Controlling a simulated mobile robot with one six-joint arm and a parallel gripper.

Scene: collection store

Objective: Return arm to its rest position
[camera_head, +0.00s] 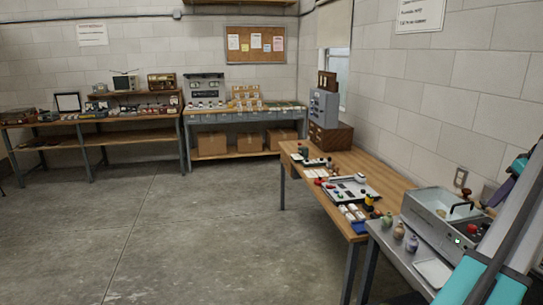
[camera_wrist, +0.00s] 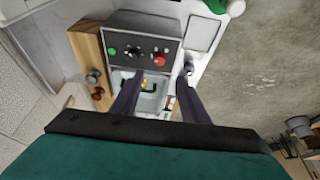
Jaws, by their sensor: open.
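My gripper (camera_wrist: 156,88) shows in the wrist view, with two dark fingers spread apart and nothing between the tips. Beyond the fingers is a grey machine (camera_wrist: 145,42) with a dark front panel, a green button, a red knob and an open basin (camera_wrist: 150,98) holding something small and yellow. Parts of my teal and grey arm cross the right edge of the head view. The same kind of machine (camera_head: 428,222) stands on the grey bench beside my arm in the head view.
Small vases (camera_head: 398,230) and a pale tray (camera_head: 433,272) stand along the grey bench's front. Loaded benches (camera_head: 130,116) line the far wall. The concrete floor (camera_head: 190,220) in the middle is clear.

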